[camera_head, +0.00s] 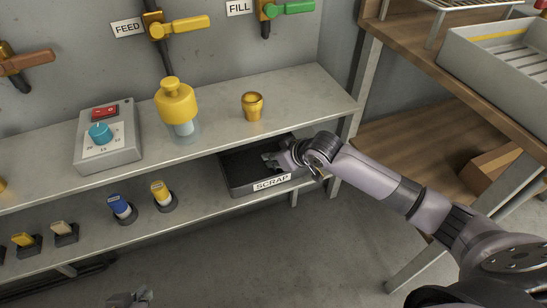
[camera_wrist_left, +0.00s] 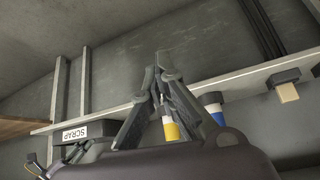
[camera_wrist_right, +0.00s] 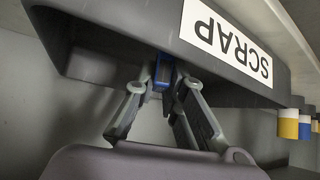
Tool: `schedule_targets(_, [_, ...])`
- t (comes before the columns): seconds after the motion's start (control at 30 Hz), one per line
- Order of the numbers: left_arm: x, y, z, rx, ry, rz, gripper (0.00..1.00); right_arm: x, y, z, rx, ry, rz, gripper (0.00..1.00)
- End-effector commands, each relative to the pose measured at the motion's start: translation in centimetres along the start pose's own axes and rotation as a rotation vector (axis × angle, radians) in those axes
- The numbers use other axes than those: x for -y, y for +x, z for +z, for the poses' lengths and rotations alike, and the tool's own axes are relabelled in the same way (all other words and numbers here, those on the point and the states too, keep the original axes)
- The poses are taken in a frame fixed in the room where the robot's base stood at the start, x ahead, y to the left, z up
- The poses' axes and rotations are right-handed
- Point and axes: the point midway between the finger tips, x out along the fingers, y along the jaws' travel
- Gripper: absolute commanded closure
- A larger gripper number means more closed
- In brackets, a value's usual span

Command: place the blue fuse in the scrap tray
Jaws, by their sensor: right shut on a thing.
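The blue fuse (camera_wrist_right: 163,74) is between the fingertips of my right gripper (camera_wrist_right: 163,88), which is shut on it. In the head view, my right gripper (camera_head: 271,161) is at the right part of the dark scrap tray (camera_head: 236,187), and the fuse cannot be made out there. The tray stands on the lower shelf with its SCRAP label facing front. In the right wrist view, the fuse overlaps the edge of the tray (camera_wrist_right: 110,35); contact cannot be told. My left gripper (camera_head: 131,298) is at the bottom edge of the head view; its fingertips (camera_wrist_left: 162,72) meet, with nothing seen between them.
On the lower shelf, left of the tray, are a yellow-topped cylinder (camera_head: 161,192), a blue-topped cylinder (camera_head: 120,206), a beige fuse (camera_head: 62,228) and a yellow fuse (camera_head: 23,240). The upper shelf (camera_head: 220,125) overhangs the tray. A wooden bench (camera_head: 440,80) stands at right.

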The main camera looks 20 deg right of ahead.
Motion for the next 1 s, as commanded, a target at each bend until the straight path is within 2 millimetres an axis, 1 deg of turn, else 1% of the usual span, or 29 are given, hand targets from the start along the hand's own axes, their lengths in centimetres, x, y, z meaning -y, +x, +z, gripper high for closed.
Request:
schedule_targets(0.03, [0.0, 0.0, 0.1, 0.003, 0.0, 0.0, 1.0, 0.0, 0.1, 0.1, 0.0, 0.0, 0.0, 1.0])
schedule_targets(0.07, [0.0, 0.0, 0.1, 0.005, 0.0, 0.0, 1.0, 0.0, 0.1, 0.1, 0.0, 0.0, 0.0, 0.88])
schedule_targets(0.33, [0.0, 0.0, 0.1, 0.004, 0.0, 0.0, 1.0, 0.0, 0.1, 0.1, 0.0, 0.0, 0.0, 0.7])
schedule_targets(0.63, [0.0, 0.0, 0.1, 0.003, 0.0, 0.0, 1.0, 0.0, 0.0, 0.0, -0.001, 0.0, 0.0, 0.69])
schedule_targets(0.73, [0.0, -0.2, 0.1, 0.008, 0.0, 0.0, 1.0, 0.0, -0.4, -0.1, -0.001, 0.0, 0.0, 0.69])
schedule_targets(0.87, [0.3, -0.8, 2.4, 0.112, -0.004, -0.007, 1.0, 0.0, -1.5, -0.1, -0.001, 0.001, 0.0, 0.69])
schedule_targets(1.0, [0.7, -2.0, 5.3, 0.252, -0.009, -0.013, 1.0, 0.0, -3.4, -0.1, 0.001, -0.001, 0.0, 0.69])
